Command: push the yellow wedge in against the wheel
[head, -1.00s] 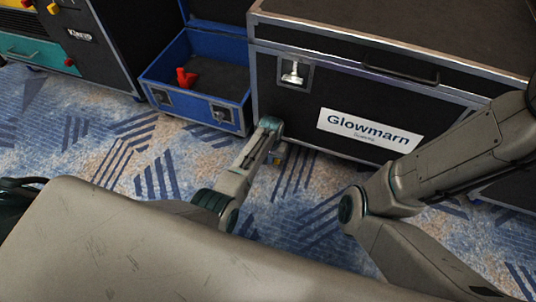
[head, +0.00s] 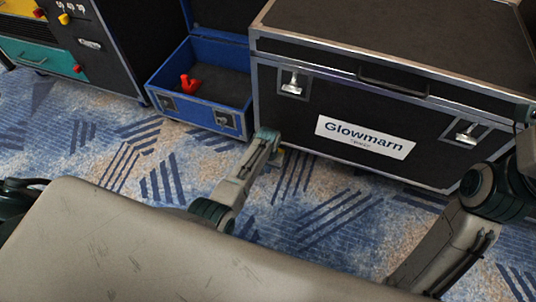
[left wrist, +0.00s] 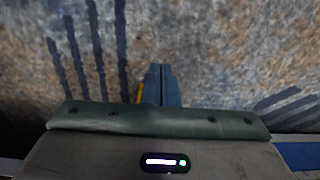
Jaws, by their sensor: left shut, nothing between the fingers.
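My left gripper (left wrist: 160,70) points down at the carpet in the left wrist view, its blue-grey fingers shut together with nothing between them. A thin strip of yellow, likely the yellow wedge (left wrist: 139,93), shows right beside the fingers on their left. The rest of it is hidden behind the fingers and the gripper body, and I cannot tell whether they touch. In the head view my left gripper (head: 277,160) is low at the front foot of the black case, mostly hidden by its own arm. I cannot make out the wheel. My right gripper is out of view.
The large black "Glowmarn" case (head: 310,105) stands just beyond my left gripper. A blue open case (head: 205,115) with a red object (head: 187,82) inside is left of it. A black cabinet (head: 105,45) stands far left. Patterned carpet (head: 330,205) is clear in front.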

